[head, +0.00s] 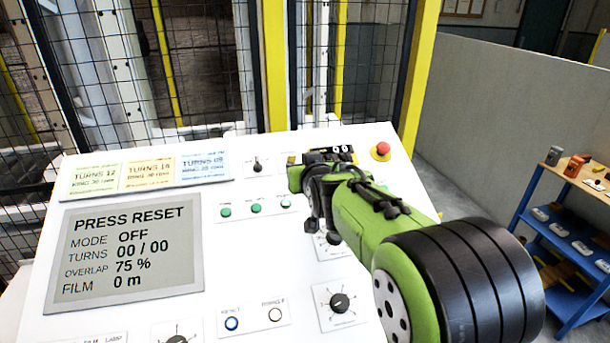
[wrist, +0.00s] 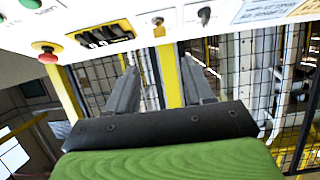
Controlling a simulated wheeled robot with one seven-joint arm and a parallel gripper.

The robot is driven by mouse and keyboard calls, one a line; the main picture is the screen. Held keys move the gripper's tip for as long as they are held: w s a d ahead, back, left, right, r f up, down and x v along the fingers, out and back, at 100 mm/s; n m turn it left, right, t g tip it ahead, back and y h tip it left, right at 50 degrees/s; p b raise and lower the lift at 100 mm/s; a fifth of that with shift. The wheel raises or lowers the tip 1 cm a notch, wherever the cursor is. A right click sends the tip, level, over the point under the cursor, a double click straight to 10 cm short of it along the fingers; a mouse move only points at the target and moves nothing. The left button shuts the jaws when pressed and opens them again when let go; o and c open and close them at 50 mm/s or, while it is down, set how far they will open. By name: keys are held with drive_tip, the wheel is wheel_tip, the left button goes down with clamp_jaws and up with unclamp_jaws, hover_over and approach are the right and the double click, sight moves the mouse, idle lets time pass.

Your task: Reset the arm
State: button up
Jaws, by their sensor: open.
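My gripper (head: 308,180) is over the upper right part of the white control panel (head: 130,315). In the wrist view its two fingers (wrist: 163,82) stand wide apart with nothing between them. The fingers point toward the panel's top edge and the mesh fence behind. My arm hides part of the panel's right side.
A red mushroom button (head: 381,150) is right of my gripper. A black digit counter (wrist: 100,37) and a key switch (wrist: 158,25) are near the fingers. Mesh fencing (head: 210,80) with yellow posts stands behind the panel. A blue shelf (head: 560,245) is at right.

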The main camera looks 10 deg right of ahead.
drive_tip(key=shift+s+r, duration=0.15)
drive_tip(key=shift+s, duration=0.3)
drive_tip(key=s+f+g, duration=0.2)
drive_tip(key=s+f, duration=0.1)
drive_tip(key=s, duration=0.9)
drive_tip(key=s+f+g, duration=0.2)
drive_tip(key=s+g, duration=0.1)
drive_tip(key=s, duration=0.9)
drive_tip(key=s+f+g, duration=0.3)
drive_tip(key=s, duration=0.9)
drive_tip(key=shift+d+f, duration=0.2)
drive_tip(key=shift+f, duration=0.1)
